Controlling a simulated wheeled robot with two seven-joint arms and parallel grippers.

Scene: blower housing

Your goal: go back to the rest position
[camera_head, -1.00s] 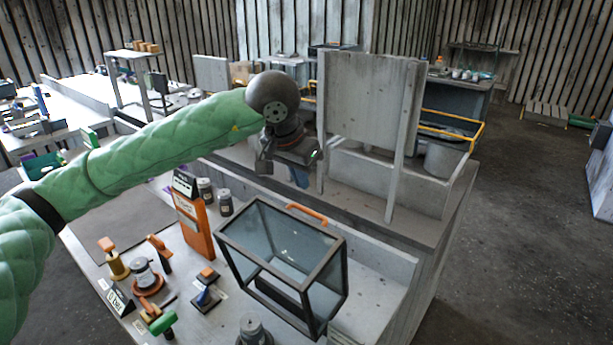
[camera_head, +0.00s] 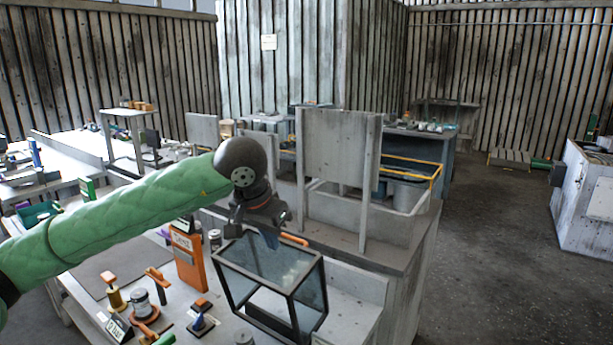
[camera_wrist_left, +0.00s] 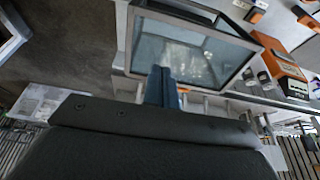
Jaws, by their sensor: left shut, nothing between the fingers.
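My left gripper (camera_head: 270,238) hangs from the green-sleeved arm coming in from the left in the head view. Its blue fingers are together and empty. In that view it overlaps the upper back edge of a dark-framed glass box (camera_head: 228,262) with an orange handle (camera_head: 294,239). In the left wrist view the shut fingers (camera_wrist_left: 162,86) show in front of the same glass box (camera_wrist_left: 190,50). I cannot tell the exact gap between them. My right gripper is not seen in either view.
The workbench holds an orange device (camera_head: 190,262), a stamp-like tool (camera_head: 202,322) and a jar (camera_head: 141,303). An upright grey panel (camera_head: 338,170) stands behind the box. A side bench (camera_head: 75,147) is at the left. Open floor (camera_head: 500,240) lies to the right.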

